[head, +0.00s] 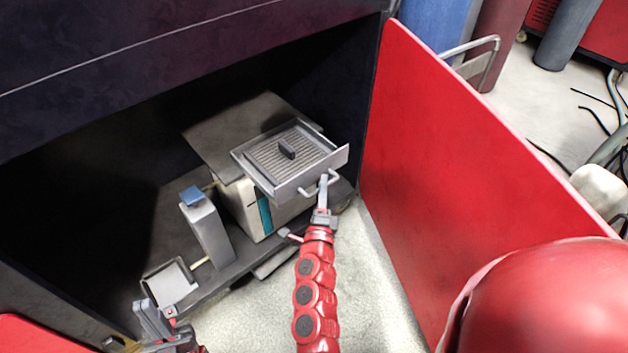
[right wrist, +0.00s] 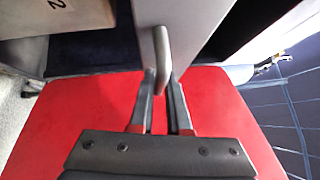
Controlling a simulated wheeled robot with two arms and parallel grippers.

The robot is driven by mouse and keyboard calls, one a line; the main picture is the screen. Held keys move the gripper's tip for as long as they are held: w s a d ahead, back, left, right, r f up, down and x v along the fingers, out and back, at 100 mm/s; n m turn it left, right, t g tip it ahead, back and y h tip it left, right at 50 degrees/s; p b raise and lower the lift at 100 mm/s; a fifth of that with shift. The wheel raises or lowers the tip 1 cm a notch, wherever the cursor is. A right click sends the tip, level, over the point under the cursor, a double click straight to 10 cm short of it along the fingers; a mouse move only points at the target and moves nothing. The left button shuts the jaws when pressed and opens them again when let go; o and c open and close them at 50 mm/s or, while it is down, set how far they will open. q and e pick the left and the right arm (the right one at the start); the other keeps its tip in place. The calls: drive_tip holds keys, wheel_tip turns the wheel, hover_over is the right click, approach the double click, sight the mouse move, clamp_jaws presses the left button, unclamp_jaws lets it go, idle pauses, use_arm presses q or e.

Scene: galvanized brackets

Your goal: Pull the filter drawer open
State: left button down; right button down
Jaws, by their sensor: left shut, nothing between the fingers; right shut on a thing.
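The filter drawer (head: 335,165) is a grey tray sticking out of the box-shaped unit (head: 241,205) inside the dark cabinet. A ribbed filter panel (head: 290,150) with a small dark grip lies in it. A light bar handle (head: 309,192) is on the drawer front. My right gripper (head: 323,182) is shut on this handle. The right wrist view shows the handle (right wrist: 161,50) between the fingertips (right wrist: 161,76). My left gripper (head: 158,318) is shut and empty at the lower left, near a small grey tray and apart from the drawer.
A grey upright post with a blue top (head: 208,228) stands left of the unit. A small open grey tray (head: 168,284) is at its lower left. The red cabinet door (head: 450,160) stands open on the right. Pale floor (head: 375,290) lies clear between the door and my right arm.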

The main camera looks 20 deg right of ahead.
drive_tip(key=s+d, duration=0.2)
drive_tip(key=s, duration=0.4)
drive_tip(key=shift+b, duration=0.3)
drive_tip(key=c, duration=1.2)
unclamp_jaws()
drive_tip(key=shift+o, duration=0.2)
drive_tip(key=p+v, duration=0.1)
drive_tip(key=v, duration=0.6)
drive_tip(key=shift+s+p, duration=0.25)
drive_tip(key=shift+p, duration=0.15)
